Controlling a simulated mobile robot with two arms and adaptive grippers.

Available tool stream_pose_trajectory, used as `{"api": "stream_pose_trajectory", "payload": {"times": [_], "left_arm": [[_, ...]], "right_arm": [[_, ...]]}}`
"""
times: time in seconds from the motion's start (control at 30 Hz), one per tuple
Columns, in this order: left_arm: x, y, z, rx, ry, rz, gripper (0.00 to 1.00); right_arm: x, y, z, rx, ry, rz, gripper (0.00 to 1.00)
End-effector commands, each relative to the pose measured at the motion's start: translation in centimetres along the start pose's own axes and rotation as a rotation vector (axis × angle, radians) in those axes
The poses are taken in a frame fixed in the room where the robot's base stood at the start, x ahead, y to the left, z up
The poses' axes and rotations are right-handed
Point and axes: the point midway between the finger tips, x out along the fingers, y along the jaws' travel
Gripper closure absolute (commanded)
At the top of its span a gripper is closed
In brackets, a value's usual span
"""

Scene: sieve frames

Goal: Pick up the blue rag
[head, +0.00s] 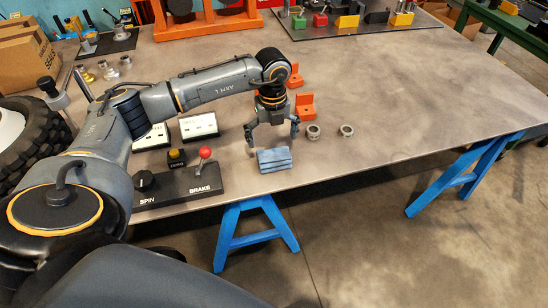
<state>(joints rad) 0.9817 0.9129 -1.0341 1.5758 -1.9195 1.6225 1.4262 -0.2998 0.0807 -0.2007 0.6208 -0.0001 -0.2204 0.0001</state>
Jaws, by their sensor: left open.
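The blue rag (274,160) lies folded in a small stack on the grey table (410,95), close to its front edge. My left gripper (271,141) points down just above and behind the rag. Its fingers are spread apart, with one on each side of the rag's far edge, and nothing shows between them. Whether the fingertips touch the rag cannot be told. My right gripper is not in this view.
A control box (178,184) with a red-knobbed brake lever stands left of the rag. Two metal rings (314,132) and orange blocks (304,106) are to the right and behind. White meters (198,125) lie left. The table's right side is clear.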

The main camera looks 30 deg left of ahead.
Motion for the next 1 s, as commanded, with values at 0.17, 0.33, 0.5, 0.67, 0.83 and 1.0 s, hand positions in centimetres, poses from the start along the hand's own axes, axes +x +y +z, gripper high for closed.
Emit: {"api": "stream_pose_trajectory", "payload": {"times": [0.17,0.33,0.5,0.67,0.83,1.0], "left_arm": [[1.7,-0.1,-0.1,0.002,0.001,-0.001,0.00],[3.1,-0.2,-0.4,0.004,0.004,0.001,0.00],[5.8,-0.4,-0.6,0.003,0.003,-0.001,0.00],[7.0,-0.4,-0.5,0.003,0.002,-0.003,0.00],[7.1,-0.4,-0.5,0.003,0.001,-0.003,0.00],[7.0,-0.4,-0.5,0.003,0.001,-0.003,0.27]], "right_arm": [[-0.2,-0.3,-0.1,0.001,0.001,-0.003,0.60],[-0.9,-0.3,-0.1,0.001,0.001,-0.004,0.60],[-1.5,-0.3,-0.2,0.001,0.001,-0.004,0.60],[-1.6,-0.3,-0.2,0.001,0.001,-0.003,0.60],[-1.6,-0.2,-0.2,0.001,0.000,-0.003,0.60],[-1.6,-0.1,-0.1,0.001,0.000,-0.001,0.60]]}}
